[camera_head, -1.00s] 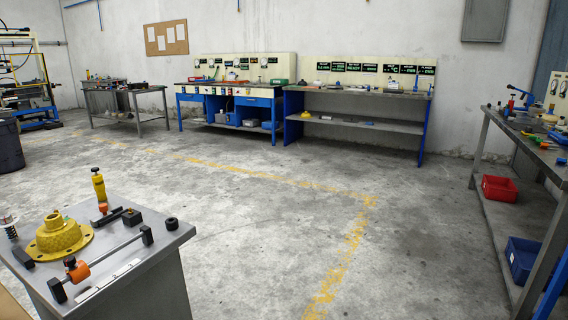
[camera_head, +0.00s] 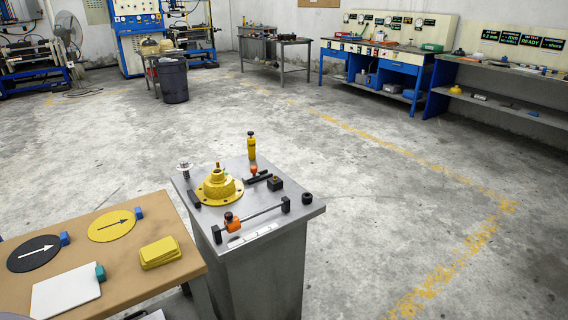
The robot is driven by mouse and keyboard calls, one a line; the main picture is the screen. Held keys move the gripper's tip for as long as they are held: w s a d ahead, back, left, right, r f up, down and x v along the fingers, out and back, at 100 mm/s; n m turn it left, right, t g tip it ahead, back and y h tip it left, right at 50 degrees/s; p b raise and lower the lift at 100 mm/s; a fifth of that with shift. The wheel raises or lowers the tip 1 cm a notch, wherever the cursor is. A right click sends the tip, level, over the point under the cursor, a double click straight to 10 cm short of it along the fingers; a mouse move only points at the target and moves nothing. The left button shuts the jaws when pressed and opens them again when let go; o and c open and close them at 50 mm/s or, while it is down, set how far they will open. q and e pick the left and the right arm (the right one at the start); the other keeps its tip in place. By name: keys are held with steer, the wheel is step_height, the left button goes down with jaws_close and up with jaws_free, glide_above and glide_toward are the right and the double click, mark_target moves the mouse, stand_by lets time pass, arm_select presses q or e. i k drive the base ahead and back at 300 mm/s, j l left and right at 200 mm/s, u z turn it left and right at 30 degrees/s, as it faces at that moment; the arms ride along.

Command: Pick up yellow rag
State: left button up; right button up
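A yellow folded stack that looks like the yellow rag (camera_head: 160,252) lies flat near the right end of a brown-topped table (camera_head: 128,288) at the lower left. Nothing covers it. Beside it are a round yellow disc with an arrow (camera_head: 112,226), a round black disc with an arrow (camera_head: 34,253) and a white sheet (camera_head: 66,297). Neither of my grippers can be made out in the view.
A grey metal stand (camera_head: 262,275) with a yellow flanged part (camera_head: 219,187) and small tools stands just right of the table. Blue workbenches (camera_head: 375,65) line the back right. A dark bin (camera_head: 172,82) stands farther back. The concrete floor between is open.

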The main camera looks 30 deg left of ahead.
mark_target(165, 250)
steer(key=u, duration=2.2)
